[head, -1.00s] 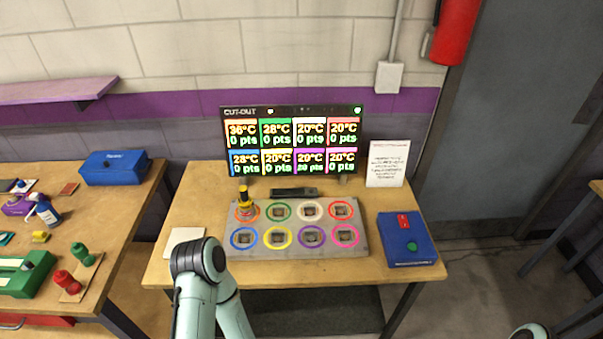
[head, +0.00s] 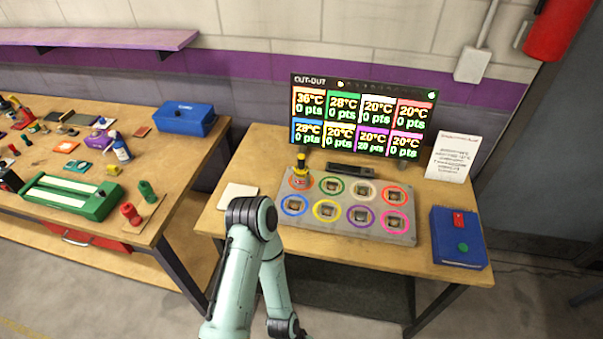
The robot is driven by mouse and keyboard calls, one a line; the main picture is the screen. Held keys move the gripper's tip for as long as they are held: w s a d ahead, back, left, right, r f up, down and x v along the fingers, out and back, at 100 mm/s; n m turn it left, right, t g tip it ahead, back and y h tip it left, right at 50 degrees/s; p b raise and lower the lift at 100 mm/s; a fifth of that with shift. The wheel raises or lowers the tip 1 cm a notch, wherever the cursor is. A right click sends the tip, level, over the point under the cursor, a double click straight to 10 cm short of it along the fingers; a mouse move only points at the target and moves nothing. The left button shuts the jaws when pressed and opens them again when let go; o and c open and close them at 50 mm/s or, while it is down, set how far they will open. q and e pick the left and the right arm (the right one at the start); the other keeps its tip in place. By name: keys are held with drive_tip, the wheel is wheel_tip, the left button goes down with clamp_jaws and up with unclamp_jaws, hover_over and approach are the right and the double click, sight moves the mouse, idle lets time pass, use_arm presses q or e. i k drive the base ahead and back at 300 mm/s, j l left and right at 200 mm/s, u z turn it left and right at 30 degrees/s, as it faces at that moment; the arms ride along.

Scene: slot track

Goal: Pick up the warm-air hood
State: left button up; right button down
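A small yellow upright piece with a dark top and a reddish lower part (head: 300,172) stands on the orange-ringed spot at the back left of the grey board (head: 343,235). It may be the warm-air hood; no label on it can be read to confirm this. One of my arms rises from the bottom centre, in front of the board's left side, and bends back down. Neither gripper shows in the head view, and nothing touches the yellow piece.
A display (head: 362,118) stands behind the board, with a printed sheet (head: 453,157) at its right. A blue box with red and green buttons (head: 459,238) lies right of the board. A white pad (head: 238,196) lies left. The left bench (head: 165,170) is cluttered.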

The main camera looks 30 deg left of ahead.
sight(300, 178)
drive_tip(key=l+u, duration=0.15)
drive_tip(key=u, duration=0.75)
